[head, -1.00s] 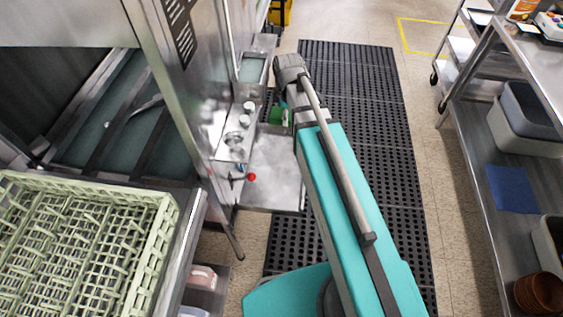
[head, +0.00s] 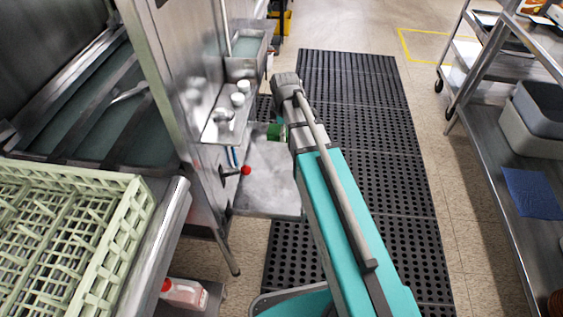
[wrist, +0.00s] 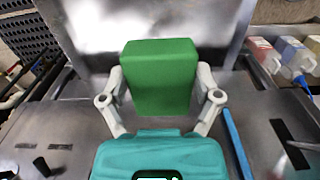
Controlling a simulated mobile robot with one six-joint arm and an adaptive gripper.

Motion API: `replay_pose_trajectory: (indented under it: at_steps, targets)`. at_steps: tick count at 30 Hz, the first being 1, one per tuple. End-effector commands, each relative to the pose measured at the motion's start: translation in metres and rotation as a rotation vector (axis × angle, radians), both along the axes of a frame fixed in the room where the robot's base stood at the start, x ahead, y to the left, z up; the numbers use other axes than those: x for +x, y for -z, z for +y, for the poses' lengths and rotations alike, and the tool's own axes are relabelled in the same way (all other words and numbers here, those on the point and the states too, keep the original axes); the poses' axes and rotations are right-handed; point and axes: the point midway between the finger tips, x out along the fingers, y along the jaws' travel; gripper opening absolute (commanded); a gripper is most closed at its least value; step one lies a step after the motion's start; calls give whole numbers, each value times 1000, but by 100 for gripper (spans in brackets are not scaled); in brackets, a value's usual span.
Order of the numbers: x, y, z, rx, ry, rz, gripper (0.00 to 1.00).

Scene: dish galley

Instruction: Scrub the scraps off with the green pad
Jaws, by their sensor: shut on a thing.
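The green pad (wrist: 160,75) is a thick block held between the two grey fingers of my gripper (wrist: 161,88) in the wrist view. It also shows in the head view as a small green patch (head: 275,131) beside my wrist, above the far end of a steel panel (head: 266,185). The gripper is shut on the pad; my arm hides most of the gripper in the head view. The panel has cloudy pale patches. I cannot make out separate scraps, nor whether the pad touches any surface.
A pale green dish rack (head: 70,235) stands at lower left beside the steel machine. A red-knobbed lever (head: 246,170) juts out near the panel. A steel cart (head: 500,130) stands at right. The black floor mat (head: 350,110) between them is clear.

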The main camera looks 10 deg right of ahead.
Motion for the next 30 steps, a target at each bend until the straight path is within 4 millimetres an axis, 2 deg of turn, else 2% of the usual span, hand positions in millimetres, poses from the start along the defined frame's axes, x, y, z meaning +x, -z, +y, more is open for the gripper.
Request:
replay_pose_trajectory:
  at_steps: [1,21,30]
  targets:
    - [3,18,0,0,-2,0,43]
    - [26,127,1,0,-19,0,43]
    - [32,155,1,0,-25,0,43]
